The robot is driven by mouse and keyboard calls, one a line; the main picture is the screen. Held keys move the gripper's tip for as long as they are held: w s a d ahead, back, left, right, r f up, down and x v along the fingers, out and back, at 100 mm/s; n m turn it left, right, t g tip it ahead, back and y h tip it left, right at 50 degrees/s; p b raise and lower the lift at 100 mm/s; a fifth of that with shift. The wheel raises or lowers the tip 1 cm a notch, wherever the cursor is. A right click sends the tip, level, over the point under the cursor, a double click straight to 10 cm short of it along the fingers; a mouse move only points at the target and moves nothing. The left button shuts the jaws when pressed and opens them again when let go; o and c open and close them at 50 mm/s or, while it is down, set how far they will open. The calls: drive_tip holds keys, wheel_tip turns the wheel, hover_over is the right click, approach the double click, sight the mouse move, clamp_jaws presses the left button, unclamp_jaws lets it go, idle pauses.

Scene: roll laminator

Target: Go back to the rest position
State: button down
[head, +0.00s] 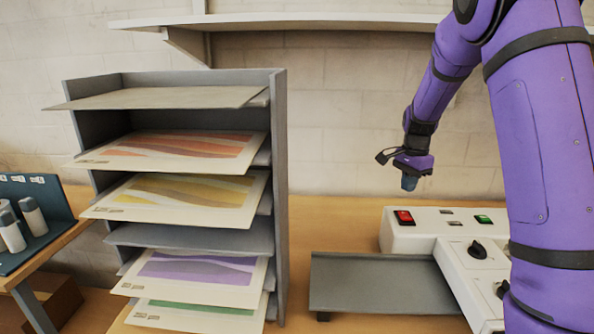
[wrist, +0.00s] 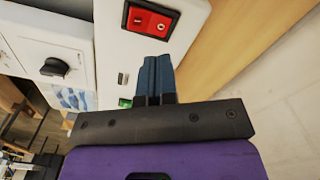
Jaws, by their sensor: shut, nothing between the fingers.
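My gripper (head: 409,183) is shut and empty, pointing down in the air above the back of the white roll laminator (head: 400,235). In the wrist view its blue fingers (wrist: 157,75) are together, with the laminator's white top (wrist: 110,55) below them. A red rocker switch (head: 404,217) sits on the laminator's top; it also shows in the wrist view (wrist: 151,20). A green switch (head: 483,219) sits to its right. A black knob (head: 477,250) is on the nearer white part. My purple arm hides the laminator's right side.
A grey shelf rack (head: 281,200) with several colour prints stands at the left on the wooden table (head: 340,235). A grey tray (head: 370,285) lies before the laminator. A wall shelf (head: 300,22) runs above. White bottles (head: 33,217) stand at far left.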

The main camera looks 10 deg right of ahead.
drive_tip(key=s+a+r+n+t, duration=0.2)
drive_tip(key=s+a+r+n, duration=0.6)
drive_tip(key=s+r, duration=0.65)
drive_tip(key=s+a+r+n+t, duration=0.1)
drive_tip(key=s+a+n, duration=0.2)
drive_tip(key=s, duration=0.7)
drive_tip(key=s+a+r+n+t, duration=0.1)
drive_tip(key=s+a+n, duration=0.3)
drive_tip(key=s, duration=0.6)
drive_tip(key=shift+a+t, duration=0.15)
drive_tip(key=shift+t, duration=0.45)
